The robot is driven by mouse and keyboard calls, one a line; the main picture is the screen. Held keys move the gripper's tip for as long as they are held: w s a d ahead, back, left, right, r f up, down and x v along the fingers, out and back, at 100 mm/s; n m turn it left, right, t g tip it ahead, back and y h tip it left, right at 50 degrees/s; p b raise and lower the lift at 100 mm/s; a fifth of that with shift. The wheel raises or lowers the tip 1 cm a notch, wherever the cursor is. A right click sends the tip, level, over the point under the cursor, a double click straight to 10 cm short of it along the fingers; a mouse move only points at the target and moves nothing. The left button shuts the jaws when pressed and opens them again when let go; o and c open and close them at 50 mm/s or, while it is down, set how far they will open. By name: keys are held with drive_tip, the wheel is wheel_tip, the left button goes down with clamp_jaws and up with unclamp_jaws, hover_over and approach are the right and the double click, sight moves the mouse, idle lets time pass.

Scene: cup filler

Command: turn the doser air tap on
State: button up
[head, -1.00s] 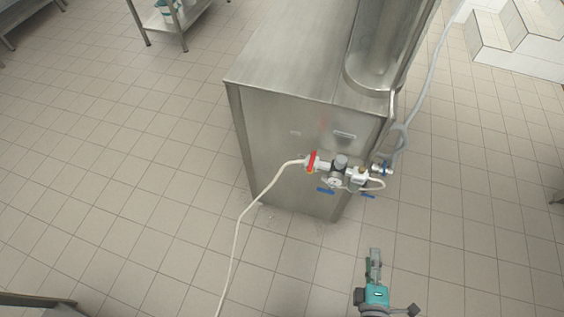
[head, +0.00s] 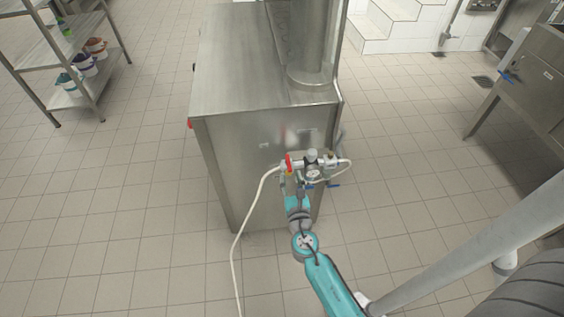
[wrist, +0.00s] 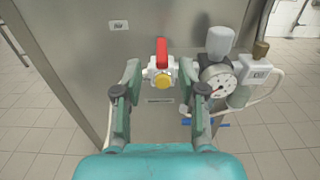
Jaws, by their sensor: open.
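The air tap in front of my gripper has a red lever (wrist: 162,52), a white body and a yellow round part (wrist: 163,79) facing the wrist camera. The lever points up in the wrist view. In the head view the red lever (head: 288,163) shows on the steel machine's end, at the left of the air fittings. My gripper (wrist: 160,77) is open and empty, with one finger on each side of the tap's body in the picture. Contact cannot be told. In the head view my gripper (head: 292,184) is just below the tap.
A pressure gauge (wrist: 217,80) and filter unit stand close to the right finger. Blue levers (head: 333,184) sit below them. A white hose (head: 240,225) hangs to the floor at the left. The steel cabinet (head: 225,165) is behind. Open tiled floor lies left.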

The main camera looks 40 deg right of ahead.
sight(288, 160)
drive_tip(key=x, duration=0.8)
drive_tip(key=shift+d, duration=0.2)
drive_tip(key=shift+c, duration=0.3)
clamp_jaws()
